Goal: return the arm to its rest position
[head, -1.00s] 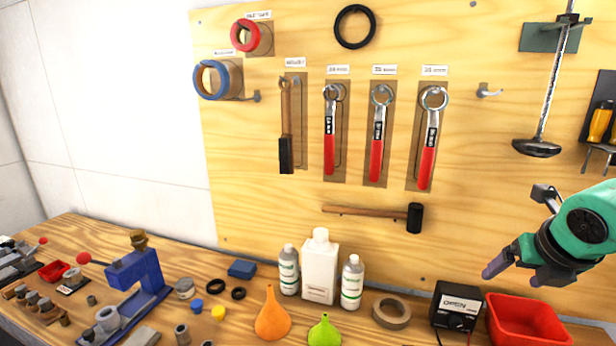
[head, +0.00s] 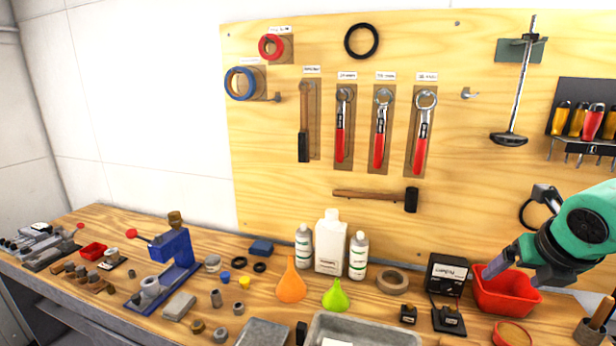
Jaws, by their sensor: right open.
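My right gripper (head: 516,227) shows at the right of the head view, at the end of a green and dark grey wrist. It is open, and I see nothing between its fingers. It is in front of the pegboard (head: 290,196), and its lower finger overlaps the red bin (head: 505,296) in the picture. I cannot tell its height above the bin. My left gripper and arm are not in view.
Bottles (head: 330,245), funnels (head: 291,284), a tape roll (head: 392,281), a black box (head: 446,275) and a grey tray (head: 365,330) crowd the bench. A blue press (head: 175,250) stands at left.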

